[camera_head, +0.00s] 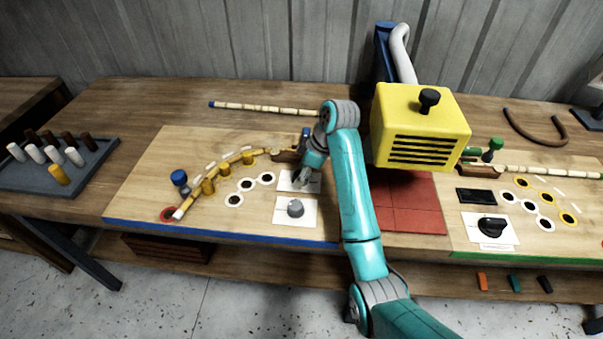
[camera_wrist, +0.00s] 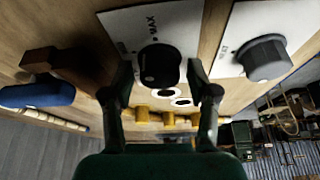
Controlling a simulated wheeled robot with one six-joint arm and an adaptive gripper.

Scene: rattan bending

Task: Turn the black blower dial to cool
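In the wrist view a black dial (camera_wrist: 160,66) sits on a white card (camera_wrist: 188,22) with lettering that seems to read MAX; other marks are too small to read. My gripper (camera_wrist: 160,76) is open, one finger on each side of this dial, with gaps showing between fingers and dial. In the head view my gripper (camera_head: 305,180) is low over the card (camera_head: 284,182) and hides most of the dial. Another black dial (camera_head: 491,226) is on a white card on the right board, away from my gripper. The yellow blower box (camera_head: 420,130) stands right of my arm.
A grey dial (camera_head: 295,208) on its own card is just in front of my gripper; it also shows in the wrist view (camera_wrist: 265,58). A bent rattan strip (camera_head: 225,166) with yellow pegs lies to the left. A peg tray (camera_head: 62,165) is at far left.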

